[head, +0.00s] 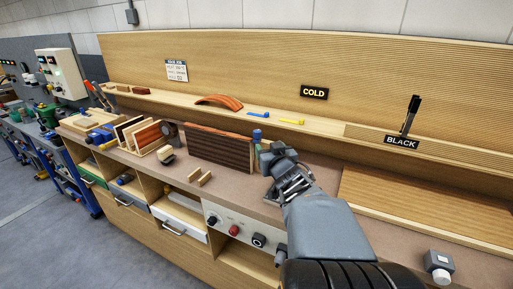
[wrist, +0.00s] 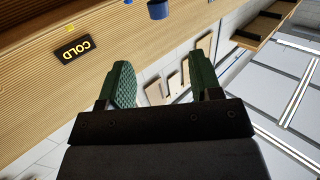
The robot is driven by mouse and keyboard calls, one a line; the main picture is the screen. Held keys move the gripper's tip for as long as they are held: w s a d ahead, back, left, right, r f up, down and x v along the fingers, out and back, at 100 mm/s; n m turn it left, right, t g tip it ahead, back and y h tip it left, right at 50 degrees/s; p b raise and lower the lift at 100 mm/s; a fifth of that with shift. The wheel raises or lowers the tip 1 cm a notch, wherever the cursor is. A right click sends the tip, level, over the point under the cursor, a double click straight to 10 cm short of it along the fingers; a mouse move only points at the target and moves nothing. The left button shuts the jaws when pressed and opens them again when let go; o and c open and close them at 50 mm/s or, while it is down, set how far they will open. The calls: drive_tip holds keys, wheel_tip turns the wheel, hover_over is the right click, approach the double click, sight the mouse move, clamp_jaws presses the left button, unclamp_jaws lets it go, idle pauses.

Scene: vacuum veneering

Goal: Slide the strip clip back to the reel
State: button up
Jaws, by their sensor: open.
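My gripper (head: 276,160) is above the bench at the right end of a dark wood panel (head: 220,150). In the wrist view, its two green padded fingers (wrist: 163,82) are wide apart with nothing held between them. I cannot make out the strip clip for certain in either view. A blue-topped item (head: 257,134) shows just left of my gripper, its lower part partly hidden; a blue round piece (wrist: 158,10) is at the top of the wrist view.
A COLD sign (head: 314,92) and a BLACK sign (head: 401,141) are on the back ledge. A curved wood piece (head: 219,102) lies there too. Several upright boards (head: 130,132) stand at left. A control panel (head: 235,232) is below the bench edge.

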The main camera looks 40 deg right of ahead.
sight(259, 133)
drive_tip(key=shift+t+y, duration=0.3)
drive_tip(key=shift+t, duration=0.2)
drive_tip(key=x, duration=0.9)
drive_tip(key=d+f+x, duration=0.1)
drive_tip(key=x, duration=0.3)
drive_tip(key=shift+w, duration=0.25)
drive_tip(key=shift+c, duration=0.2)
clamp_jaws()
